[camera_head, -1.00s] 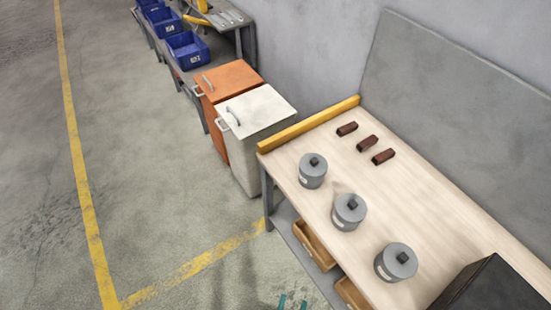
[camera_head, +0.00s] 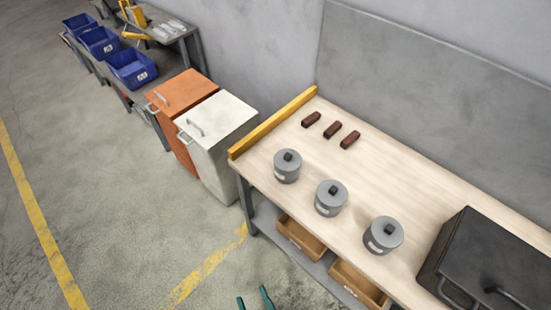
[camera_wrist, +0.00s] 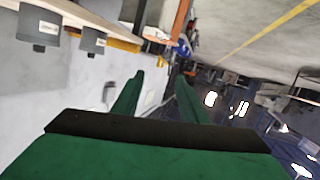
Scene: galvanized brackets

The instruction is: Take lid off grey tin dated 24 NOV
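Three grey tins with lids and dark knobs stand in a row on the wooden bench (camera_head: 370,185): a left tin (camera_head: 287,172), a middle tin (camera_head: 331,203) and a right tin (camera_head: 383,240). Each has a pale label on its front, too small to read, so I cannot tell which is dated 24 NOV. All lids are on. My gripper (camera_head: 255,299) shows its green fingertips at the bottom edge of the head view, over the floor in front of the bench and apart from the tins. In the wrist view the fingers (camera_wrist: 158,85) are spread with nothing between them.
Three dark red-brown blocks (camera_head: 332,130) lie behind the tins. A black box with a handle (camera_head: 490,255) stands at the bench's right. A yellow rail (camera_head: 272,122) edges the left end. Wooden drawers (camera_head: 300,238) sit below. White (camera_head: 220,140) and orange (camera_head: 180,105) cabinets stand left.

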